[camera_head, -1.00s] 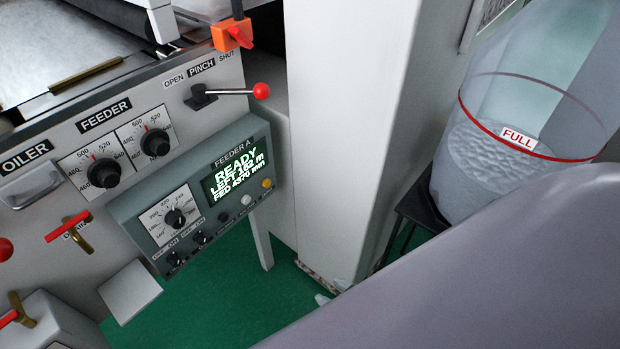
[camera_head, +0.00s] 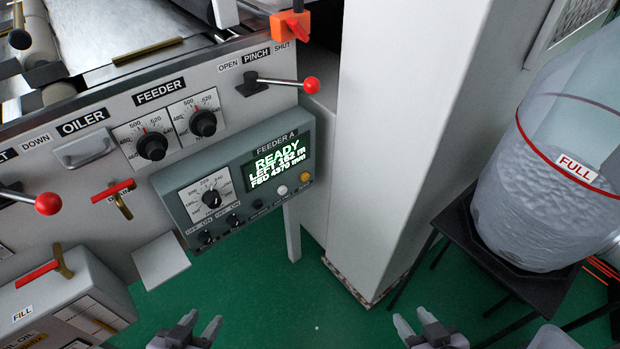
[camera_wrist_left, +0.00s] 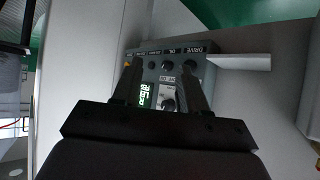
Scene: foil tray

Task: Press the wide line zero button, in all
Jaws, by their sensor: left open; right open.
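The grey FEEDER A panel (camera_head: 245,165) hangs on the front of the machine. Its lit display (camera_head: 277,165) reads READY, LEFT 182 m, FED 4370 mm. Below the display are a dark button (camera_head: 257,204), a white button (camera_head: 282,190) and a yellow button (camera_head: 305,177); their labels are too small to read. My left gripper (camera_head: 200,323) is open and empty, below the panel in the head view. In the left wrist view its fingers frame the panel (camera_wrist_left: 177,52), which shows turned around, beyond the fingertips. My right gripper (camera_head: 413,318) is open and empty, lower right.
The panel also has a dial (camera_head: 211,198) and two switches. Above it are FEEDER knobs (camera_head: 203,123) and the red-tipped PINCH lever (camera_head: 311,85). A white column (camera_head: 395,150) stands to the right, then a tank marked FULL (camera_head: 545,210).

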